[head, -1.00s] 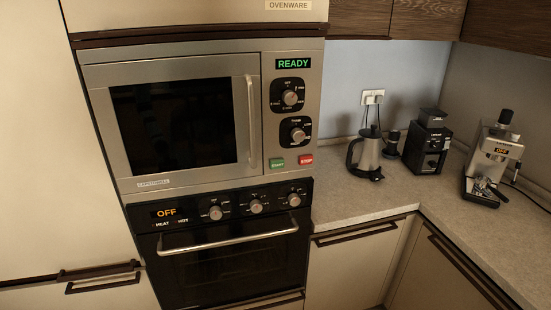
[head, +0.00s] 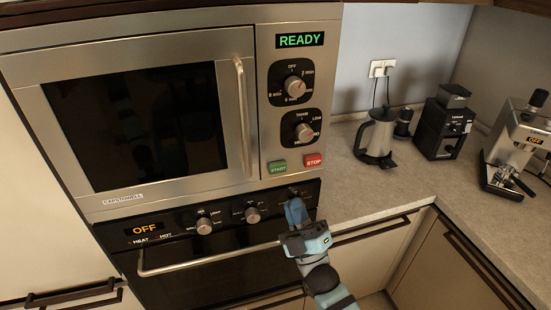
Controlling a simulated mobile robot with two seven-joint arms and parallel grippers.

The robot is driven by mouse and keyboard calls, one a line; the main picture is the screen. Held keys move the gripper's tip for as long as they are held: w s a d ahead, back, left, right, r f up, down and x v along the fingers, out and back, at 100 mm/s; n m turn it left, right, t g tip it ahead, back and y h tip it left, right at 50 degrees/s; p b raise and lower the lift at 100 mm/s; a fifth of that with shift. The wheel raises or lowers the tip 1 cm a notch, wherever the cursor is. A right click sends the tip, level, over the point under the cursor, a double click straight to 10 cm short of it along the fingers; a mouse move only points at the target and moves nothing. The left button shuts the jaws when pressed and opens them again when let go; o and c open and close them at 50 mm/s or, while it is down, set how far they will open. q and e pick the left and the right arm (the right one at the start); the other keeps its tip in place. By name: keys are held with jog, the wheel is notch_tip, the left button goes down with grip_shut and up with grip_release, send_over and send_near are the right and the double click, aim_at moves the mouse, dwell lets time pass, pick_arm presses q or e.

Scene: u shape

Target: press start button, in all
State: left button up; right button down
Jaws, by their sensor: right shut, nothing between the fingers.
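The microwave (head: 190,193) is built in above the oven, with its door shut. Its display (head: 300,40) reads READY. The green start button (head: 278,168) is at the bottom of its control panel, left of the red stop button (head: 313,160). My right gripper (head: 294,204) is shut and empty, with its fingers pointing up. In the picture its tips are a little below the two buttons, in front of the oven's control strip, and appear apart from the start button. My left gripper is not in view.
The oven (head: 215,268) below shows OFF and has a protruding handle (head: 210,260). The microwave handle (head: 243,118) also sticks out. On the counter (head: 400,193) at right stand a kettle (head: 377,138), a coffee grinder (head: 443,125) and an espresso machine (head: 517,145).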

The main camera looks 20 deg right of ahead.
aim_at(278, 167)
jog(key=w+b, duration=0.2)
jog(key=w, duration=0.6)
jog(key=shift+w+a+r+b, duration=0.15)
jog(key=shift+w+b, duration=0.15)
jog(key=shift+b, duration=0.05)
dwell(0.8)
jog(key=shift+w, duration=0.15)
dwell(1.3)
jog(key=shift+w, duration=0.25)
